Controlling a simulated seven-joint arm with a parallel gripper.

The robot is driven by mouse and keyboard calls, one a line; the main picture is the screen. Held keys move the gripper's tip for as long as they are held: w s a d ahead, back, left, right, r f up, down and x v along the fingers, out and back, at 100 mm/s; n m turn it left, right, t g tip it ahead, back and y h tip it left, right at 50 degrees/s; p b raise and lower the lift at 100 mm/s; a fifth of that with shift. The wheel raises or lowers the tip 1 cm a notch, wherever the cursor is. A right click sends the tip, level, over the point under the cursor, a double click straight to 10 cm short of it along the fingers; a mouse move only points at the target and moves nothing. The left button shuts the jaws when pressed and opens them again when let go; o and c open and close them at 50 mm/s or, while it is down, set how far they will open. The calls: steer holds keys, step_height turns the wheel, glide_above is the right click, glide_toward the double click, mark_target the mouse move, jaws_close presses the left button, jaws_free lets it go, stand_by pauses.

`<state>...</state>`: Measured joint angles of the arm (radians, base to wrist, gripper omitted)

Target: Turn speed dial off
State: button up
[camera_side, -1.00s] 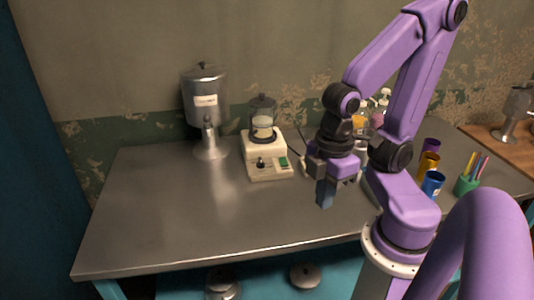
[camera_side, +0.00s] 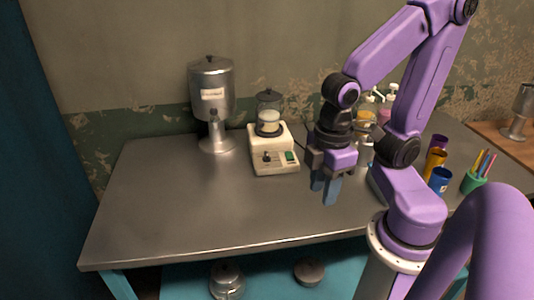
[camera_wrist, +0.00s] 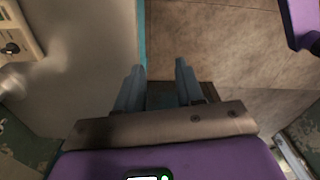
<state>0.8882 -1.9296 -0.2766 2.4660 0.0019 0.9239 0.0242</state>
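A cream stirrer base (camera_side: 274,146) stands on the metal table, with a glass jar (camera_side: 268,117) of pale liquid on top. A dark speed dial (camera_side: 267,158) sits on its front panel, left of a green switch (camera_side: 290,156). The dial's setting is too small to read. My gripper (camera_side: 324,192) hangs right of the base and nearer the front, above the table, apart from the dial. In the wrist view my gripper (camera_wrist: 159,68) is open and empty. The base (camera_wrist: 22,28) and dial (camera_wrist: 11,48) show there at the top left.
A steel dispenser (camera_side: 212,93) stands left of the base. Bottles (camera_side: 386,108), colored cups (camera_side: 440,180) and a green pen holder (camera_side: 474,183) are at the right. The table's (camera_side: 180,215) front and left are clear.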

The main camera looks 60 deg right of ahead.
steer(key=w+r+m, duration=0.2)
steer(key=w+m, duration=0.4)
steer(key=w, duration=0.4)
steer(key=m, duration=1.5)
glide_above(267, 154)
step_height(267, 154, down, 17)
steer(key=shift+r, duration=0.1)
jaws_close()
